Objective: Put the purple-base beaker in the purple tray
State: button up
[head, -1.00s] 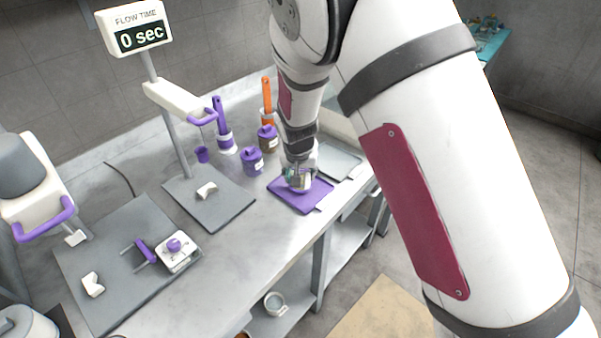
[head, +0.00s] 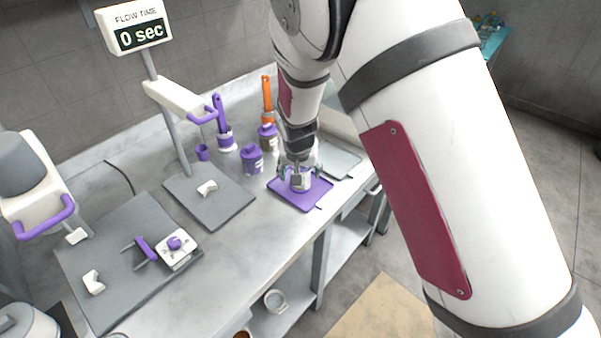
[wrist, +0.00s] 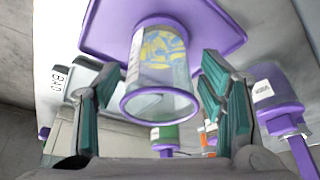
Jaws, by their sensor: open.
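The purple tray (head: 314,195) lies on the steel table near its right edge. The purple-base beaker (head: 300,183) stands on the tray; in the wrist view the clear beaker (wrist: 160,70) has a purple ring at each end, and the tray (wrist: 110,25) is behind its far end. My gripper (head: 299,172) is over the tray at the beaker. In the wrist view its teal-padded fingers (wrist: 161,105) are open, one on each side of the beaker, with visible gaps between pads and glass.
Purple-lidded jars (head: 252,160) and brushes in holders (head: 225,135) stand left of and behind the tray. A grey tray (head: 342,163) lies to its right. A stand with a flow-time display (head: 140,35) rises at the back left. Bare table lies left of the tray.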

jog(key=v, duration=1)
jog(key=s+d+r+y, duration=0.1)
jog(key=s+d+r, duration=0.9)
jog(key=d+r, duration=0.35)
jog(key=s+d+r, duration=0.3)
jog(key=s+d, duration=0.1)
jog(key=s, duration=0.5)
jog(key=s+d+r+t, duration=0.1)
jog(key=s+d+r, duration=0.2)
jog(key=s, duration=0.6)
jog(key=shift+d+h, duration=0.4)
jog(key=shift+d, duration=0.45)
jog(key=shift+s, duration=0.1)
